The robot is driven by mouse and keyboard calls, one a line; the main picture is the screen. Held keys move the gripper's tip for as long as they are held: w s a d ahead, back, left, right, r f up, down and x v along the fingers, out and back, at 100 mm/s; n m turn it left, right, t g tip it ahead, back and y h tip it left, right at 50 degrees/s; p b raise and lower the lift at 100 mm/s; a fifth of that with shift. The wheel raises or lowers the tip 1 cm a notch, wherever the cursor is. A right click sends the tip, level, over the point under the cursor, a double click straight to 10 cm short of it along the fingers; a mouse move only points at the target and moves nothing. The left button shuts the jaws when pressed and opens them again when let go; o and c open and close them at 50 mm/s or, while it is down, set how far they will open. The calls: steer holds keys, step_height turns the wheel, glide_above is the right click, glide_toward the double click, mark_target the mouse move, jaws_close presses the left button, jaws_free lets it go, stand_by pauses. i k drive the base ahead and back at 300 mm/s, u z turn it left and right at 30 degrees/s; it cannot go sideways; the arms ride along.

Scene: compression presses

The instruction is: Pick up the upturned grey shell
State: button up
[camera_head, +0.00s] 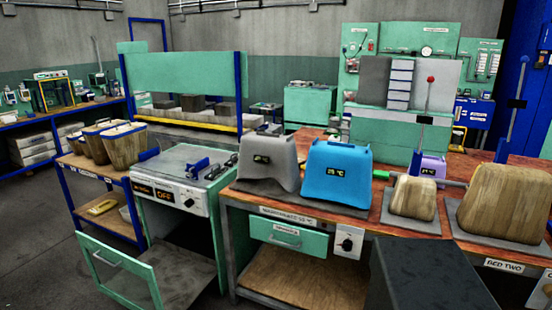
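A grey shell (268,177) with a small dark display stands on the reddish-brown bench top (370,190), left of centre in the head view. It has sloping sides and sits close beside a blue shell (336,182), whose display reads about 25 °C. I cannot read the grey shell's display clearly or see inside it. My gripper is not in view.
Two wood-patterned blocks (413,199) (506,204) rest on grey plates at the right, near upright blue levers. A purple shell (433,166) stands behind them. A green oven (170,203) at the left has its door (115,272) hanging open.

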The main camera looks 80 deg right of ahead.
mark_target(262, 154)
steer(key=u, duration=0.15)
steer(key=k, duration=0.8)
steer(key=z, duration=1.35)
steer(key=i, duration=1.15)
steer(key=z, duration=0.05)
